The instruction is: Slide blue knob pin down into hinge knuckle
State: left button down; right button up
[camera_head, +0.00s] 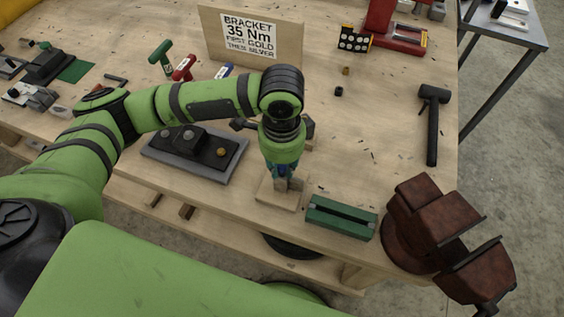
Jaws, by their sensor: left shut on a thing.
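My left gripper (282,173) points down over a small wooden block (270,195) near the table's front edge. It is shut on what looks like the blue knob pin, of which only a little dark blue shows between the fingers. A grey metal piece, apparently the hinge knuckle (283,185), stands on the block right under the fingers. The fingers and wrist hide most of the pin, so I cannot tell how deep it sits in the knuckle. My right gripper is not in view.
A green slotted block (341,217) lies just right of the wooden block, and a red-brown vise (430,235) stands at the right corner. A grey tray (195,154) is to the left. A black hammer (433,125) lies at the right. A bracket sign (249,37) stands behind.

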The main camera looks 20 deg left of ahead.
pick_arm(q)
jog(key=shift+f, duration=0.1)
jog(key=c, duration=1.1)
grip_release()
notch_tip(320, 180, up, 12)
jog(key=b, duration=0.1)
